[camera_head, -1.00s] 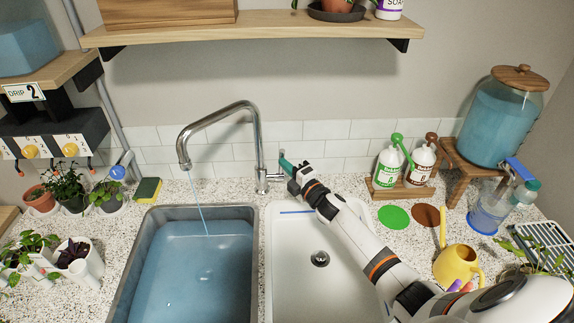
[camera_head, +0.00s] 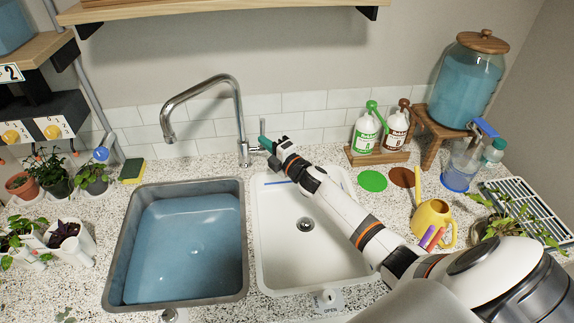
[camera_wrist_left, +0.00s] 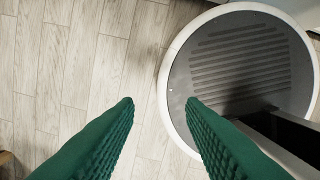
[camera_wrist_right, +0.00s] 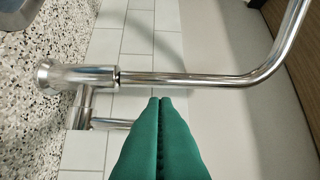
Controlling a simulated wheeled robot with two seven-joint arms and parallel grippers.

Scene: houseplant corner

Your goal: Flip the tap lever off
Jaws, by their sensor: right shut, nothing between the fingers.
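The chrome tap (camera_head: 239,110) stands behind the sinks, its spout arching left over the water-filled grey sink (camera_head: 112,285). No water runs from the spout. The tap's short lever (camera_wrist_right: 108,124) shows in the right wrist view as a chrome bar from the tap's base, its end running behind my fingers. My right gripper (camera_head: 264,143) is shut and empty, green fingertips together, right beside the tap's base. In the right wrist view, its fingertips (camera_wrist_right: 160,100) sit just below the tap's pipe; I cannot tell if they touch the lever. My left gripper (camera_wrist_left: 160,101) is open and empty above the floor.
A white sink (camera_head: 285,235) lies under my right arm. A yellow watering can (camera_head: 432,220) and a spray bottle (camera_head: 461,165) are farther right. Potted plants (camera_head: 52,175) stand at left.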

